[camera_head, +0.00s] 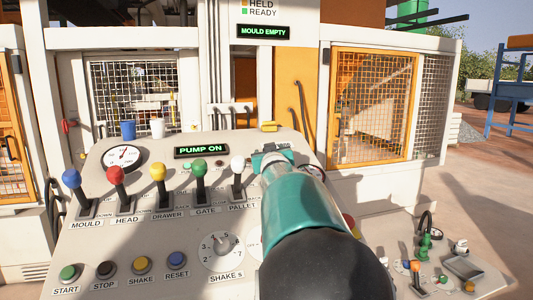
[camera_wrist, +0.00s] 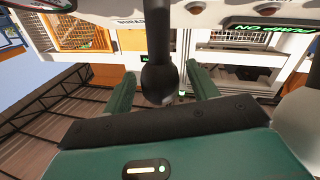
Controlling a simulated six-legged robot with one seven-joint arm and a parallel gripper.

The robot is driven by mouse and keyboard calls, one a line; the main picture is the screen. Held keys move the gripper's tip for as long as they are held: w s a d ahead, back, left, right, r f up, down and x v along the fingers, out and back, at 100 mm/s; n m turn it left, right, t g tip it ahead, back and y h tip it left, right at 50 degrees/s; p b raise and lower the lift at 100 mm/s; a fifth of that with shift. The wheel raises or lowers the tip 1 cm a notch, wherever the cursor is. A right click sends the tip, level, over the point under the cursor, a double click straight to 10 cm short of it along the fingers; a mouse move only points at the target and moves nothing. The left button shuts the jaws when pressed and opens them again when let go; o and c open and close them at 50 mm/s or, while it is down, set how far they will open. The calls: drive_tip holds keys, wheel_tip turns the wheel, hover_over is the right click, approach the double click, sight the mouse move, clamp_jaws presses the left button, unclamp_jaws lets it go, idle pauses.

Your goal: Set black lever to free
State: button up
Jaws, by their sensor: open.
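The black lever shows in the wrist view as a dark stem with a round black knob (camera_wrist: 157,84). My gripper (camera_wrist: 161,88) is open, with one green finger on each side of the knob and a gap visible on both sides. I cannot tell how deep the knob sits between the fingers. In the head view my gripper (camera_head: 271,158) is over the panel's upper right, right of the white PALLET lever (camera_head: 237,165). My arm hides the black lever and its markings there, so its setting cannot be read.
The sloped control panel (camera_head: 120,240) carries blue (camera_head: 72,178), red (camera_head: 116,174), yellow (camera_head: 158,172) and green (camera_head: 199,167) levers in a row left of my arm. Buttons and a SHAKE S dial (camera_head: 222,250) lie below.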

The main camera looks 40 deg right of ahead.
drive_tip(key=shift+w+d, duration=0.15)
drive_tip(key=shift+w, duration=0.05)
drive_tip(key=shift+c, duration=0.2)
clamp_jaws()
drive_tip(key=shift+s, duration=0.1)
drive_tip(key=shift+s, duration=0.1)
drive_tip(key=shift+v, duration=0.9)
drive_tip(key=s+a+f+t+h, duration=0.1)
drive_tip(key=s+a+f, duration=0.2)
drive_tip(key=s, duration=0.4)
drive_tip(key=shift+a+f, duration=0.25)
drive_tip(key=shift+f, duration=0.55)
